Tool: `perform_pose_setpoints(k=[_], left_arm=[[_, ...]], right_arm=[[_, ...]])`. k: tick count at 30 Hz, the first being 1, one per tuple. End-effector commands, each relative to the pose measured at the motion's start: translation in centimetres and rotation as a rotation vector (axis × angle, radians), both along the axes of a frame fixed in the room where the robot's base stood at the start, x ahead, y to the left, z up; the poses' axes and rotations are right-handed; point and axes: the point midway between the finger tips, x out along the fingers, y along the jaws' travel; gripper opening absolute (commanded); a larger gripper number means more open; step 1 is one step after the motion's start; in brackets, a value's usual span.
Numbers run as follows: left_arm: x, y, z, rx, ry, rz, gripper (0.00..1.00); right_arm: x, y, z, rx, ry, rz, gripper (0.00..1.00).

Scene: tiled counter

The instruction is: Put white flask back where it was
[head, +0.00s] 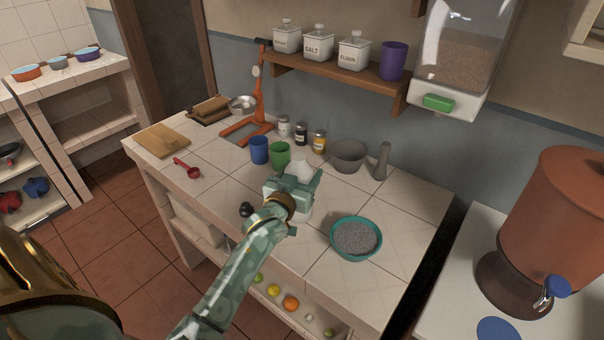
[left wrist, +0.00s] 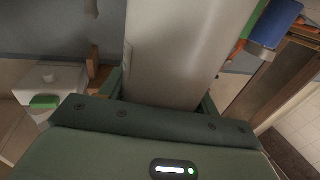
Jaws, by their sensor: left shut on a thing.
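The white flask (head: 301,170) is in my left gripper (head: 290,188), above the front middle of the tiled counter. In the head view its top shows above the jaws and a pale part shows below them; the gripper hides its middle. In the left wrist view the flask (left wrist: 185,50) fills the space between the fingers of my left gripper (left wrist: 160,98), which is shut on it. I cannot tell whether its base touches the counter. My right gripper is not in view.
A teal bowl of grey grains (head: 356,238) is right of the gripper. A small black object (head: 246,209) is to its left. Blue (head: 260,150) and green (head: 280,153) cups, jars, a grey mortar (head: 349,156) and pestle (head: 382,162) stand behind. The counter's left front is mostly clear.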

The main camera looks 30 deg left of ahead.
Motion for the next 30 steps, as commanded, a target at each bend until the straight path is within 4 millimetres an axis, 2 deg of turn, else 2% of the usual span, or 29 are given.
perform_pose_setpoints(k=[1, 3, 14, 17, 24, 30], left_arm=[[0.0, 0.0, -0.1, 0.0, 0.0, 0.0, 0.67], [0.0, 0.0, -0.1, 0.0, 0.0, 0.0, 0.83], [-0.3, -0.1, 0.2, 0.0, 0.002, 0.0, 0.83], [-1.9, -0.4, 0.2, -0.002, 0.003, 0.0, 0.83], [-7.5, -1.5, 0.3, -0.002, 0.003, 0.0, 0.83], [-10.8, -2.1, 0.3, 0.0, 0.002, 0.0, 0.83]], right_arm=[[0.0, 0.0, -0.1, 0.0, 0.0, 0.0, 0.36], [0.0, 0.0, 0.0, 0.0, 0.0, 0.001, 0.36], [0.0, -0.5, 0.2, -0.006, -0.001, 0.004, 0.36], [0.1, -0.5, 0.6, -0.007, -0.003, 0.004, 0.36], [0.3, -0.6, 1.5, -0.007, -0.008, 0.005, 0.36], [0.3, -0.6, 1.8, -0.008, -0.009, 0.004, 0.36]])
